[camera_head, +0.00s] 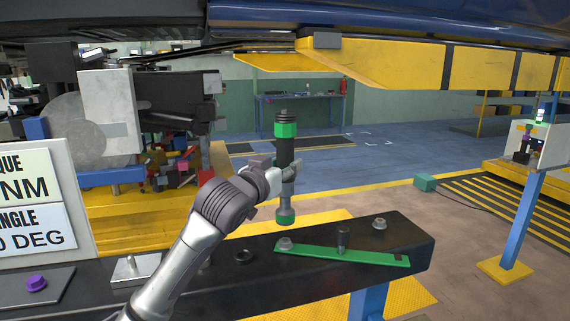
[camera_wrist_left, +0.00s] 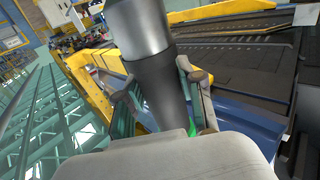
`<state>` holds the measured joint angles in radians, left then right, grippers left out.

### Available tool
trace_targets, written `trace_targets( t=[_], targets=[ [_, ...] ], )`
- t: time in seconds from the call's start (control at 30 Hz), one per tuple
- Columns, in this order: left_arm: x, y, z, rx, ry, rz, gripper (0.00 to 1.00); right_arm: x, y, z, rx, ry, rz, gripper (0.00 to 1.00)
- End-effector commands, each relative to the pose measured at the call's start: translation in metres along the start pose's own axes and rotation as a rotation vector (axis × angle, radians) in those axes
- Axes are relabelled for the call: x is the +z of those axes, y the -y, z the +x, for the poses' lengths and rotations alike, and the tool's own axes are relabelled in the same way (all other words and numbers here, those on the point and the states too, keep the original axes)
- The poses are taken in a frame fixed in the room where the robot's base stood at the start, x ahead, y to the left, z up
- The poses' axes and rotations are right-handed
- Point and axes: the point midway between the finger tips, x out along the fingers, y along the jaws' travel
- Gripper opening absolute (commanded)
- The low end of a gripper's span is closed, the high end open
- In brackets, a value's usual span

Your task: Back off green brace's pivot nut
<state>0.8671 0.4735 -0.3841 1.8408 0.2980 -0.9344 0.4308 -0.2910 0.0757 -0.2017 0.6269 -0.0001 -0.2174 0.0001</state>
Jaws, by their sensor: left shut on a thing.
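The green brace (camera_head: 325,254) lies on a black beam (camera_head: 420,243). A grey nut (camera_head: 285,243) sits at its left end, and a dark upright post (camera_head: 343,240) stands near its middle. My left gripper (camera_head: 287,173) is shut on a cylindrical power tool (camera_head: 285,130) with black and green bands. The tool is upright, and its green lower end (camera_head: 285,216) appears just above the left-end nut, with a small gap. In the left wrist view the fingers close around the tool's dark grey barrel (camera_wrist_left: 157,85). The right gripper is not seen.
Another grey nut (camera_head: 379,223) sits on the beam behind the brace. A dark ring (camera_head: 244,257) and a metal plate with a stud (camera_head: 135,268) lie left of the brace. A yellow overhead beam (camera_head: 400,65) hangs above. A blue post (camera_head: 522,215) stands at right.

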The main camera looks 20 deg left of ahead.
Motion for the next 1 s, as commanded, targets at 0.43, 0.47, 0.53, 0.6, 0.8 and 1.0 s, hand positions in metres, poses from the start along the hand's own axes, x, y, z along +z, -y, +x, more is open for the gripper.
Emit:
trace_targets(
  t=[0.43, 0.47, 0.53, 0.6, 0.8, 1.0],
  targets=[
    [0.038, -0.001, 0.0, 0.001, -0.006, -0.001, 0.0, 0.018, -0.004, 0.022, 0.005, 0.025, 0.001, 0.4],
    [0.041, -0.001, 0.0, 0.001, -0.006, -0.001, 0.0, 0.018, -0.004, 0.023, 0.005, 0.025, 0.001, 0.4],
    [0.044, -0.001, 0.0, 0.002, -0.006, -0.001, 0.0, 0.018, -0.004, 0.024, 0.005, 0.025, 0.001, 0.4],
    [0.047, -0.001, 0.0, 0.002, -0.007, -0.001, 0.0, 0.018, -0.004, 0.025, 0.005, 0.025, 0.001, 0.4],
    [0.049, 0.0, 0.0, 0.001, -0.007, 0.0, 0.0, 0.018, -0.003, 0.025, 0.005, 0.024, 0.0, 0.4],
    [0.049, 0.0, 0.0, 0.001, -0.007, 0.0, 0.0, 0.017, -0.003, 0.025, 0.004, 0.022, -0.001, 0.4]
  ],
)
